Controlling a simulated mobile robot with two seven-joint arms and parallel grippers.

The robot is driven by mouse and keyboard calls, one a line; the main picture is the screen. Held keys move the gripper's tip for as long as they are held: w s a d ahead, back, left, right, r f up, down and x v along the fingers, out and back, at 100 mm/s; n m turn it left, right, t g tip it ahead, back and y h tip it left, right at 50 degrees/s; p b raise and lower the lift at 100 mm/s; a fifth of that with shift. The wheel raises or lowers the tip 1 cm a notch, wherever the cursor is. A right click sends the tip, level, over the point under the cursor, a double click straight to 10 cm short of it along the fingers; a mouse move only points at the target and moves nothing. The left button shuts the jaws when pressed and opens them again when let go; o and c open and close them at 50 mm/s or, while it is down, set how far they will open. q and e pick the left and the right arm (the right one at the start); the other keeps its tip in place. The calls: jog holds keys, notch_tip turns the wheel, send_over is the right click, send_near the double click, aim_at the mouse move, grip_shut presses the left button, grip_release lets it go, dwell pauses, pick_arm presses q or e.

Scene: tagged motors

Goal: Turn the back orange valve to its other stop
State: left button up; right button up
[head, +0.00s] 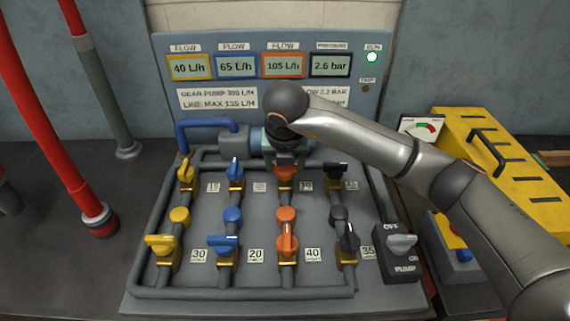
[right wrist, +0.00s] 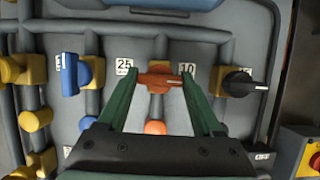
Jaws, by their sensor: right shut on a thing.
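The back orange valve (head: 286,171) is in the back row of the grey pipe board, third from the left. In the right wrist view its orange handle (right wrist: 160,80) lies crosswise to its pipe, between the two green fingers. My right gripper (head: 285,157) reaches down over this valve from the right and is shut on the handle, with a fingertip at each end. In the head view the gripper hides part of the valve. The front orange valve (head: 288,241) has its handle in line with its pipe. My left gripper is not in view.
A back blue valve (head: 235,172) and a back black valve (head: 337,172) stand close on either side. Yellow valves line the left. A pump switch (head: 400,245) sits at the right, near a yellow case (head: 490,150). The display panel (head: 270,75) stands behind.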

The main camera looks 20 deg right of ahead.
jog(key=o, duration=0.9)
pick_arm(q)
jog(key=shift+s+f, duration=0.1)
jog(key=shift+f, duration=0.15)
pick_arm(e)
jog(key=o, duration=0.5)
jog(key=shift+c, duration=0.2)
pick_arm(q)
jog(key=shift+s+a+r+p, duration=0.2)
jog(key=shift+p, duration=0.15)
pick_arm(e)
jog(key=v, duration=1.2)
jog(key=shift+s+r, duration=0.2)
jog(key=shift+r, duration=0.05)
jog(key=shift+a, duration=0.1)
